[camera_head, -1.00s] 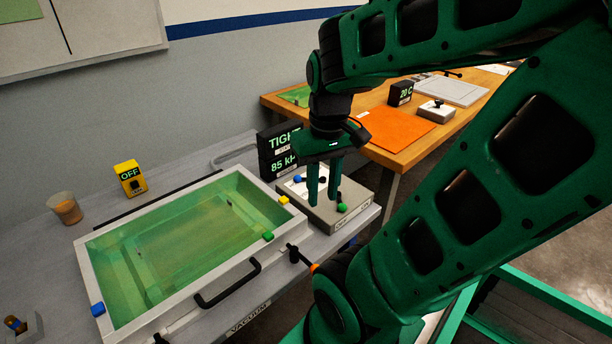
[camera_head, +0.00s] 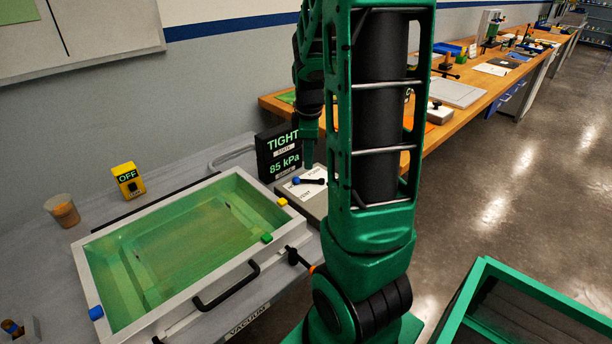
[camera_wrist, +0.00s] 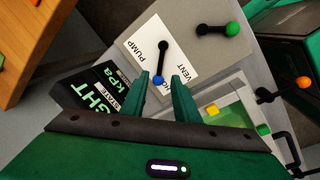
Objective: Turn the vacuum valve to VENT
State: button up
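The vacuum valve has a black lever with a blue knob (camera_wrist: 158,80) on a white plate marked PUMP and VENT (camera_wrist: 181,66). In the wrist view the lever runs from its pivot down to the knob, between the two words. In the head view the blue knob (camera_head: 296,181) points left. My gripper (camera_wrist: 160,77) is open. Its fingertips appear on either side of the blue knob; I cannot tell how far above it they are. In the head view my gripper (camera_head: 309,150) is partly hidden behind my arm.
A second black lever with a green knob (camera_wrist: 232,29) stands on the same grey block. The black display (camera_head: 281,152) reads TIGHT and 85 kPa. An orange knob (camera_wrist: 303,82) is nearby.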

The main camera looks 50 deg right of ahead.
aim_at(309, 180)
jog(key=f, duration=0.5)
jog(key=w+d+f, duration=0.1)
jog(key=f, duration=0.2)
jog(key=shift+d+f, duration=0.1)
jog(key=shift+f, duration=0.05)
grip_shut()
dwell(1.2)
